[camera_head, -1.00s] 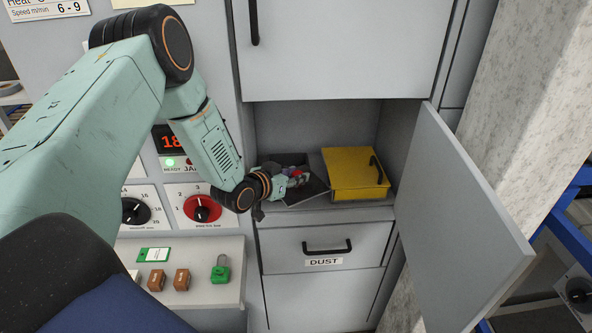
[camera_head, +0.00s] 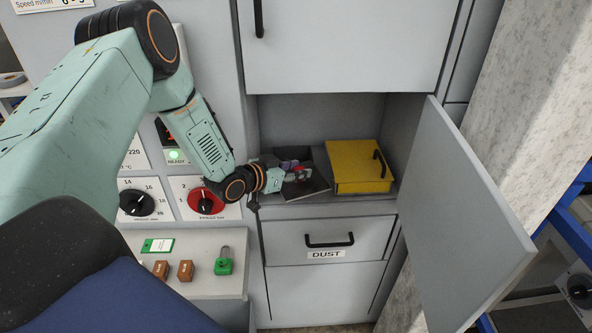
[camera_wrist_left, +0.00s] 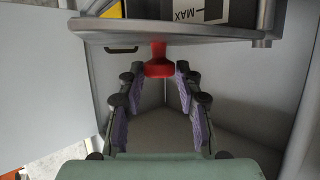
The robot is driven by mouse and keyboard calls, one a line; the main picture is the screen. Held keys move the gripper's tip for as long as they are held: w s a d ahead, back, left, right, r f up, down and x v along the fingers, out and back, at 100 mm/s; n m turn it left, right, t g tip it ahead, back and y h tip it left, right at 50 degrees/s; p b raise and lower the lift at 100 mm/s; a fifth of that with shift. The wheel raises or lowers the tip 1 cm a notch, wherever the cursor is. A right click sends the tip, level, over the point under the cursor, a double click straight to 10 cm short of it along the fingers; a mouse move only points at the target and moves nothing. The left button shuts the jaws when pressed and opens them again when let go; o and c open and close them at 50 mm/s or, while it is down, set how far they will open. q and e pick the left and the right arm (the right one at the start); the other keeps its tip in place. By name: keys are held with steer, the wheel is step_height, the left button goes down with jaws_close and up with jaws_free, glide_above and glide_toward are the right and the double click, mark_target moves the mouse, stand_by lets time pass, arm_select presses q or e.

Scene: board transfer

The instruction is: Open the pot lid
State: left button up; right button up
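A dark open-topped box (camera_head: 270,160) stands on the cabinet shelf, with a dark flat lid-like plate (camera_head: 310,186) in front of it. My left gripper (camera_head: 298,172) is at this plate, beside a small red part that is mostly hidden in the head view. In the left wrist view my left gripper (camera_wrist_left: 160,100) is open, its purple-padded fingers apart. A red knob (camera_wrist_left: 158,64) lies ahead between the fingertips, on the edge of a grey plate (camera_wrist_left: 215,30). Contact with the fingers is not clear. My right gripper is out of view.
A yellow box (camera_head: 352,157) with a black handle stands right of the dark box. The cabinet door (camera_head: 465,195) is swung open to the right. Below is a DUST drawer (camera_head: 305,238). A control panel with a red dial (camera_head: 206,201) is at left.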

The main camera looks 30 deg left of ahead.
arm_select(q)
steer(key=o, duration=0.3)
steer(key=shift+s, duration=0.1)
steer(key=shift+v, duration=3.65)
